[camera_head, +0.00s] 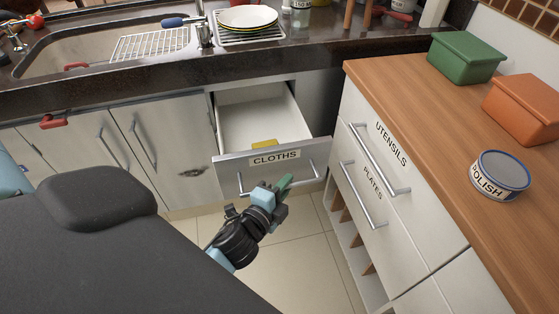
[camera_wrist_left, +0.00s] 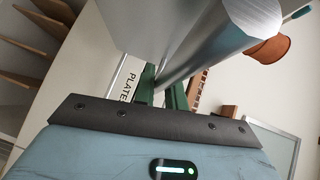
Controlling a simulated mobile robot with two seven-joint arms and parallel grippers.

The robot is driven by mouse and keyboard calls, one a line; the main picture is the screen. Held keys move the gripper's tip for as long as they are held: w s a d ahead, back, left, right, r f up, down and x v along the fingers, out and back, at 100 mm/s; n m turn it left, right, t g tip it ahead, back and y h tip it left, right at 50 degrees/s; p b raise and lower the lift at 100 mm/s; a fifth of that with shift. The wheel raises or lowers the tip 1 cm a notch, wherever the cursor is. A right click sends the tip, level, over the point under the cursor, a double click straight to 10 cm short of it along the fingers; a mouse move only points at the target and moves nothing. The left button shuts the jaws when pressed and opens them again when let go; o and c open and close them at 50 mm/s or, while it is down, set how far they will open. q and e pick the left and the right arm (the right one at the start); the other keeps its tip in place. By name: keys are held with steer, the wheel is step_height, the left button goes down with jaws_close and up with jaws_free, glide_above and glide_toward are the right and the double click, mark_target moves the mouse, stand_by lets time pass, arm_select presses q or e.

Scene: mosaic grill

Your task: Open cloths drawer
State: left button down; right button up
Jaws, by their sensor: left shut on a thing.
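The cloths drawer (camera_head: 230,167), with a grey front labelled CLOTHS, is pulled well out under the counter. A yellow cloth (camera_head: 264,145) lies inside near the front panel. My left gripper (camera_head: 285,183) is at the drawer's bar handle (camera_head: 308,180), in front of the panel, and is shut on it. In the left wrist view the green fingers (camera_wrist_left: 163,92) are around the metal handle (camera_wrist_left: 192,52); the exact contact is partly hidden. My right gripper is not in view.
At right, a wooden counter (camera_head: 405,92) stands over the closed UTENSILS drawer (camera_head: 385,140) and PLATES drawer (camera_head: 358,185). It bears a green box (camera_head: 465,58), an orange box (camera_head: 525,108) and a polish tin (camera_head: 500,174). Tiled floor (camera_head: 310,250) is clear below.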

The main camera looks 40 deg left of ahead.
arm_select(q)
steer(key=s+d, duration=0.2)
steer(key=d, duration=0.1)
steer(key=shift+s, duration=0.3)
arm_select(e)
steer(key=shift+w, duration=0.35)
arm_select(q)
steer(key=c, duration=1.5)
jaws_free()
steer(key=shift+o, duration=0.2)
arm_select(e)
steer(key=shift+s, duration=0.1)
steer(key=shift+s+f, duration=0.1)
arm_select(q)
steer(key=s+r, duration=0.1)
steer(key=s, duration=0.6)
steer(key=shift+s+d+b, duration=0.3)
steer(key=shift+s+b, duration=0.05)
steer(key=shift+s, duration=0.05)
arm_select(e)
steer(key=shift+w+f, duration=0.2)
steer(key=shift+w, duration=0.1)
